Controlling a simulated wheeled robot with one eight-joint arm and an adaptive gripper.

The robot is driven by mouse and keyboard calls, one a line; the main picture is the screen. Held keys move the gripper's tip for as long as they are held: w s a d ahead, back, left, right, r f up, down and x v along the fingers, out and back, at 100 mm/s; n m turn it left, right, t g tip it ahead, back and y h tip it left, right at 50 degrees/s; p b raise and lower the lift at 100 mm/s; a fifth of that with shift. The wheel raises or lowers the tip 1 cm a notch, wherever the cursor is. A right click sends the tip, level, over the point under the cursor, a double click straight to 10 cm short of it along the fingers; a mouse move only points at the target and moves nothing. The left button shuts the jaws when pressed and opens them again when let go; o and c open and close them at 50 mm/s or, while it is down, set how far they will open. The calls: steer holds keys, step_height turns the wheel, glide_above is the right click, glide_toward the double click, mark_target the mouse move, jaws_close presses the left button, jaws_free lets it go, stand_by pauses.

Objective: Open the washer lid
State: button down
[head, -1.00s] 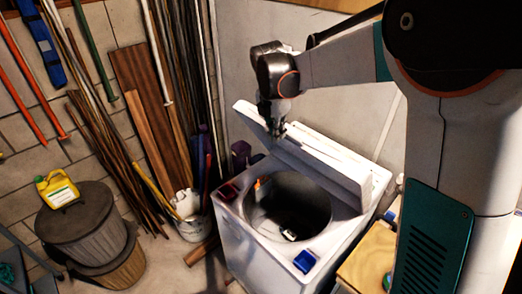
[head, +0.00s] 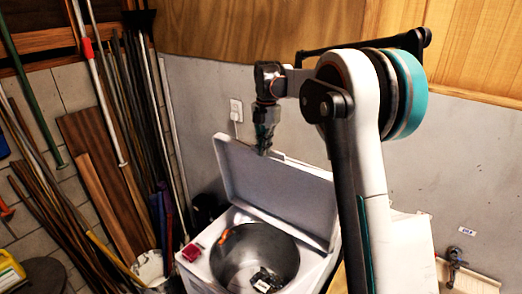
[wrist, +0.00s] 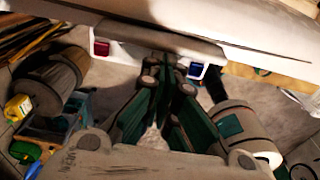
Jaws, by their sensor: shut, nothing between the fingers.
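The white washer (head: 311,270) stands against the wall with its round metal drum opening (head: 254,254) uncovered. Its lid (head: 275,185) is raised steeply and leans back, hinged along the rear. My gripper (head: 264,152) points down at the lid's upper edge, close to it; whether they touch is unclear. In the wrist view my gripper's fingers (wrist: 168,78) are together and empty, with white washer surfaces just beyond. A dark item with a pale label (head: 266,281) lies inside the drum.
A blue box (wrist: 197,70) shows in the wrist view. Poles and boards (head: 95,185) lean at the left. A wall outlet (head: 236,110) is behind the lid. Floor in front is open.

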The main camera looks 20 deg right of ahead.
stand_by(0.3)
step_height(320, 180, up, 12)
steer(key=s+a+f+m+t+b, duration=0.2)
steer(key=s+a+f+m+b, duration=0.1)
steer(key=s+f+m+b, duration=0.55)
steer(key=s+a+f+m+t+b, duration=0.2)
steer(key=s+a+f+m+b, duration=0.3)
steer(key=s, duration=0.6)
steer(key=s+f+m+t+b, duration=0.1)
steer(key=s+f+m+b, duration=0.4)
steer(key=s+f, duration=0.3)
steer(key=s+a+f+m+t+b, duration=0.1)
steer(key=s+f+m+b, duration=0.5)
steer(key=f, duration=0.9)
steer(key=s+t, duration=0.1)
steer(key=s, duration=0.2)
steer(key=shift+s+a+t+h, duration=0.25)
steer(key=shift+a+t+h, duration=0.05)
